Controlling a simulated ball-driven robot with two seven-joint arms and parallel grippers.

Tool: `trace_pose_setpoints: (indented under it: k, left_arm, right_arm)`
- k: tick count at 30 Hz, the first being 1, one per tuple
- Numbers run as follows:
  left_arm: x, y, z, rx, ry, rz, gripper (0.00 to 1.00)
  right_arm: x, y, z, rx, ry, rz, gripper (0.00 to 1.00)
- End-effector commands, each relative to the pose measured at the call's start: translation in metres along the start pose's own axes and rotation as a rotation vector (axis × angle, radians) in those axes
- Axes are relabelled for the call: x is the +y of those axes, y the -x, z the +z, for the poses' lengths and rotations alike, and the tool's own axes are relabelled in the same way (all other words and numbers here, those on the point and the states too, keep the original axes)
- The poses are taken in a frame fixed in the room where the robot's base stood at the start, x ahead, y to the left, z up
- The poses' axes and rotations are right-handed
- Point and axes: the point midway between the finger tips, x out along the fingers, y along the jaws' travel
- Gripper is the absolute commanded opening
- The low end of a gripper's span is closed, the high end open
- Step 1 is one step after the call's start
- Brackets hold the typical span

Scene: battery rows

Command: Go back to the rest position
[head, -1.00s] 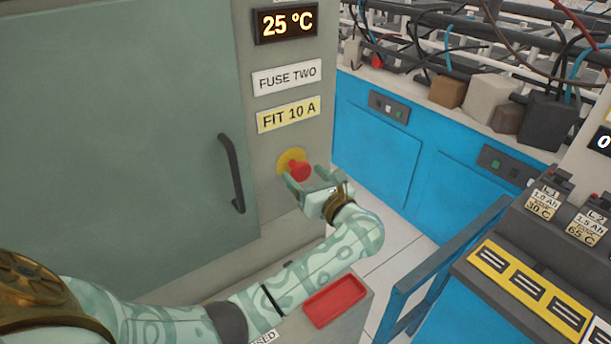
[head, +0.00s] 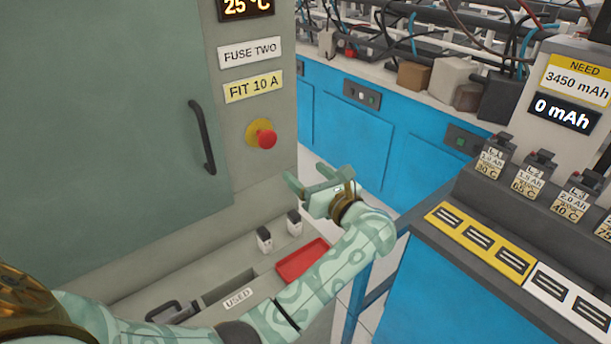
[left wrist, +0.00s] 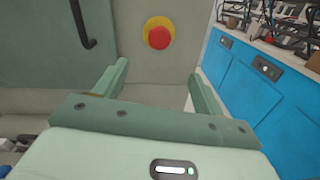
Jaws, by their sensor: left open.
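My left gripper (head: 319,181) is open and empty in the head view, in front of the grey cabinet and to the lower right of its red button. In the left wrist view its two fingers (left wrist: 157,82) stand apart with nothing between them. The red button (head: 264,138) on its yellow ring sits on the cabinet front, apart from the fingers; it also shows in the left wrist view (left wrist: 159,38). My right gripper is not in view.
The cabinet door has a dark handle (head: 202,137). Below are a ledge with two small fuses (head: 264,239), a USED slot (head: 230,286) and a red tray (head: 302,260). At right stands a blue bench with labelled cells (head: 491,157) and a yellow slot strip (head: 480,241).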

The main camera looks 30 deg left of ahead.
Motion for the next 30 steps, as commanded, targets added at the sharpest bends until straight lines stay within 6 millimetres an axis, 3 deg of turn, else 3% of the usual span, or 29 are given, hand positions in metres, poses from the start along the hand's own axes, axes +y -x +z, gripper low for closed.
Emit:
trace_pose_setpoints:
  k: [11,19,22,25,27,29,30]
  left_arm:
    - [0.000,0.001,0.001,-0.001,0.000,0.002,0.70]
    - [0.000,0.001,0.001,-0.001,-0.009,0.001,0.70]
    - [-0.007,0.002,0.014,-0.075,-0.091,-0.029,0.70]
    - [-0.026,0.009,0.043,-0.303,-0.324,-0.072,0.70]
    - [-0.054,0.022,0.055,-0.543,-0.604,-0.097,0.70]
    - [-0.085,0.041,0.034,-0.768,-0.922,-0.134,0.70]
    - [-0.104,0.056,0.004,-0.915,-1.145,-0.172,0.70]
  right_arm:
    - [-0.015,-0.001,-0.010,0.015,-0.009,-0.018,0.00]
    - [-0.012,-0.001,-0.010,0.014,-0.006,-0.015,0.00]
    - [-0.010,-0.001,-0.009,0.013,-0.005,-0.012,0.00]
    - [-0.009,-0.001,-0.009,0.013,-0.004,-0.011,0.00]
    - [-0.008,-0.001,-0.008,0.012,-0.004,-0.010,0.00]
    - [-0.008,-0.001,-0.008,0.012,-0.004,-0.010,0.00]
    - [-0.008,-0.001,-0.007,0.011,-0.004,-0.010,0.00]
